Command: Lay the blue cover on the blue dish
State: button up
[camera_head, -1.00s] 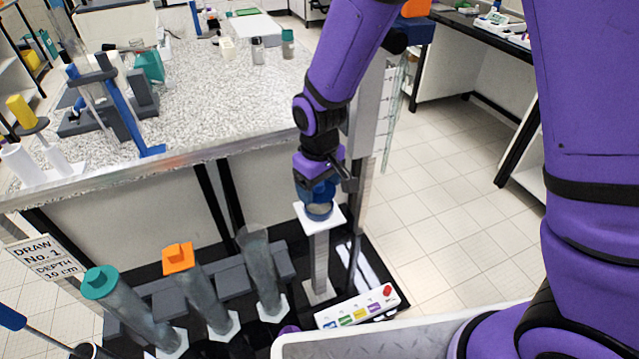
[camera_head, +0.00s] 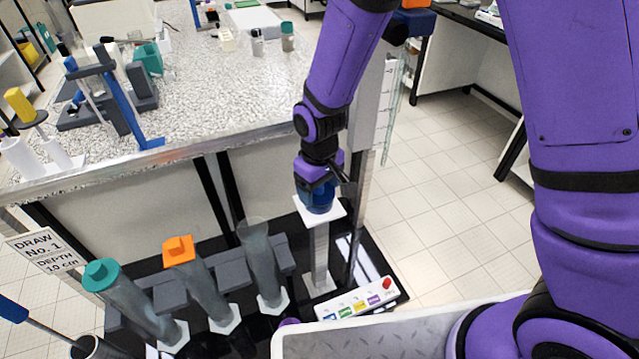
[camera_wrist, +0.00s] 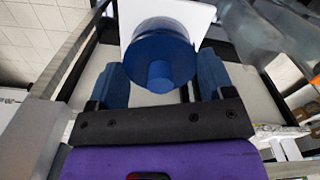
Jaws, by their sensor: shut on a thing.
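The blue cover (camera_wrist: 160,42), a round disc with a knob, is between the blue fingers of my gripper (camera_wrist: 161,75) in the wrist view. My gripper (camera_head: 318,187) is shut on it, over the white square top (camera_head: 337,208) of a pedestal. In the head view a blue round shape (camera_head: 320,206) shows just under the fingers. The cover sits over the blue dish's place and mostly hides the dish. I cannot tell whether cover and dish touch.
Several clear tubes stand left of the pedestal, with a teal cap (camera_head: 101,274) and an orange cap (camera_head: 179,250). A panel with coloured buttons (camera_head: 356,300) lies in front. The speckled bench (camera_head: 215,90) is behind, left.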

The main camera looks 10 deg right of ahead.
jog(key=shift+f, duration=0.6)
dwell(0.6)
jog(key=o, duration=0.9)
notch_tip(320, 180, up, 11)
jog(key=shift+f, duration=0.1)
jog(key=shift+s, duration=0.1)
